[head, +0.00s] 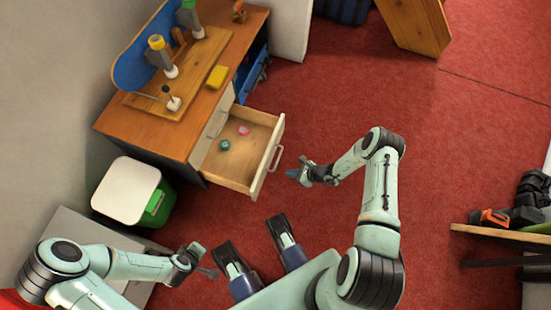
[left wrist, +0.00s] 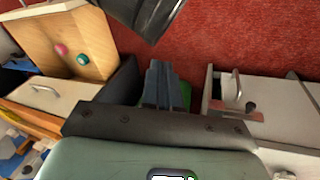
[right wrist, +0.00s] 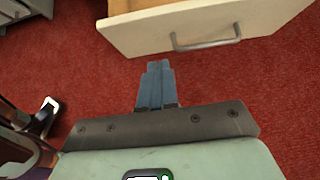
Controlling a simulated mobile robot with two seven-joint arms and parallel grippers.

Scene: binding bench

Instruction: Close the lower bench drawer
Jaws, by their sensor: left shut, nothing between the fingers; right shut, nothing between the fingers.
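The lower bench drawer (head: 259,165) is pulled out of the wooden bench (head: 160,142), with a pale front and a metal bar handle (head: 276,159). A teal round item and a pink round item lie inside it. The drawer front also shows at the top of the right wrist view (right wrist: 130,36), and the open drawer at upper left in the left wrist view (left wrist: 88,58). My right gripper (head: 293,174) is shut and empty, just outside the drawer front, apart from the handle. My left gripper (head: 209,271) is shut and empty, low in the head view, away from the drawer.
A green bin with a white lid (head: 127,190) stands left of the drawer. A grey cabinet (head: 68,222) is at lower left. Tools and a yellow block (head: 217,77) are on the bench top. Red floor right of the drawer is clear.

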